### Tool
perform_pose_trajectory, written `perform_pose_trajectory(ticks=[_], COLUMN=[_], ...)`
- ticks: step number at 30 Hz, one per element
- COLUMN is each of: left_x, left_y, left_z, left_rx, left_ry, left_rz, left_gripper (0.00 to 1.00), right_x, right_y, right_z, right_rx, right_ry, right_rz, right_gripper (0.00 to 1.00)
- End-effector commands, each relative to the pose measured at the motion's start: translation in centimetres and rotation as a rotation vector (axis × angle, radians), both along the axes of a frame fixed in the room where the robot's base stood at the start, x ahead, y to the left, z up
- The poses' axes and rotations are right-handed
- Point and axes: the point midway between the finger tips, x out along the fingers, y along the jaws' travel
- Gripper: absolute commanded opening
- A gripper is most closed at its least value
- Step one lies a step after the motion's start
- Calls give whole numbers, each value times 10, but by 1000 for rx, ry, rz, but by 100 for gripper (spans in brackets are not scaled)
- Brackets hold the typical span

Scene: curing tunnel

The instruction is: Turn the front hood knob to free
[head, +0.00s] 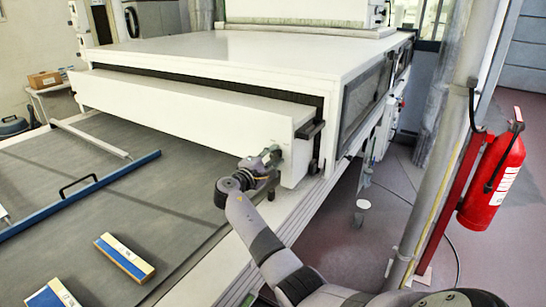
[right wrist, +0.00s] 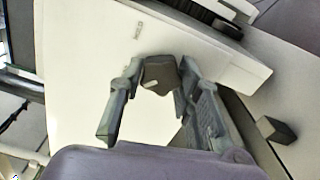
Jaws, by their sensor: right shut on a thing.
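The front hood (head: 190,108) is a long white box across the front of the large white tunnel housing. In the head view my right gripper (head: 271,157) is at the hood's right end and largely hides the knob. My left gripper is not in view.
A grey belt (head: 75,190) lies before the hood, with a blue bar with a handle (head: 85,193) and blue-and-white boxes (head: 125,257) on it. A red fire extinguisher (head: 492,180) hangs by a grey post (head: 440,150) at right. The floor between is mostly open.

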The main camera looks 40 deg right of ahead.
Motion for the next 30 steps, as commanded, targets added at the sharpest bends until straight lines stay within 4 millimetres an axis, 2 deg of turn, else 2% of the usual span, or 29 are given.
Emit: perform_pose_trajectory(ticks=[2,9,20,23,30], left_x=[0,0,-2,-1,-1], left_y=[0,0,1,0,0], left_z=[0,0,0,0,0], left_rx=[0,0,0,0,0], left_ry=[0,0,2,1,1], left_rz=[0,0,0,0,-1], left_gripper=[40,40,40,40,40], right_x=[1,0,0,-3,-17], right_y=[1,0,3,14,61], right_z=[0,0,0,-1,-1], right_rx=[-2,-1,0,0,2], right_ry=[1,1,0,0,0], right_rz=[2,1,1,3,5], right_gripper=[35,51,52,52,52])
